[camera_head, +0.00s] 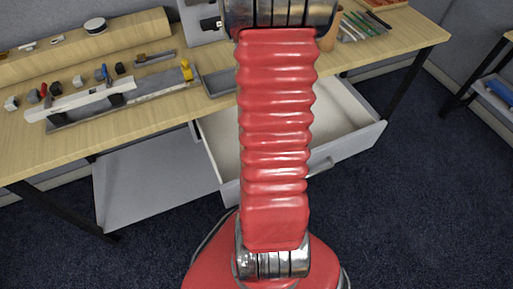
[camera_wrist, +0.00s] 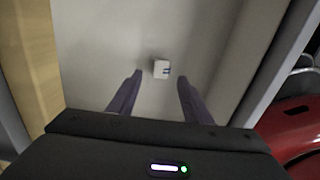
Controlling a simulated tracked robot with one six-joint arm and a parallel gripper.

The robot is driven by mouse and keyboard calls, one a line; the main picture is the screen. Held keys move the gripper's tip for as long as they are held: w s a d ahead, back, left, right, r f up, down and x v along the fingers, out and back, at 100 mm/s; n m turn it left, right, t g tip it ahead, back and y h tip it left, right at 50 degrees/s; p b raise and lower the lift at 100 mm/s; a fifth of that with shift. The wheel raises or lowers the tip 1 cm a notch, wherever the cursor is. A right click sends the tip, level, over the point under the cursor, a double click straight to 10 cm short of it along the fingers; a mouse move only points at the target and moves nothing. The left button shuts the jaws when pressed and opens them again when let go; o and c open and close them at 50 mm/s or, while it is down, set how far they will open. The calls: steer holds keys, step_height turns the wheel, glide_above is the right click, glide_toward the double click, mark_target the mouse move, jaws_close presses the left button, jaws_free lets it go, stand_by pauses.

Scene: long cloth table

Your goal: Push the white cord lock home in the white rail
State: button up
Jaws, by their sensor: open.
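The white rail (camera_head: 80,99) lies lengthwise along a grey metal strip on the table at the left in the head view. In the wrist view, a small white block with a blue mark (camera_wrist: 161,69) lies on the pale floor of the open drawer. It may be the white cord lock, but I cannot tell for sure. My gripper (camera_wrist: 159,80) is open and empty above the drawer, its dark fingers either side of the block in the picture and apart from it. The head view hides my gripper behind my red arm.
The open drawer (camera_head: 345,108) sticks out below the table (camera_head: 150,110). A yellow piece (camera_head: 186,69) stands at the strip's right end. A grey tray (camera_head: 219,83) lies beside my arm.

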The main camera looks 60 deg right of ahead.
steer(key=shift+f, duration=0.2)
steer(key=shift+f, duration=2.45)
steer(key=shift+c, duration=0.3)
steer(key=c, duration=1.1)
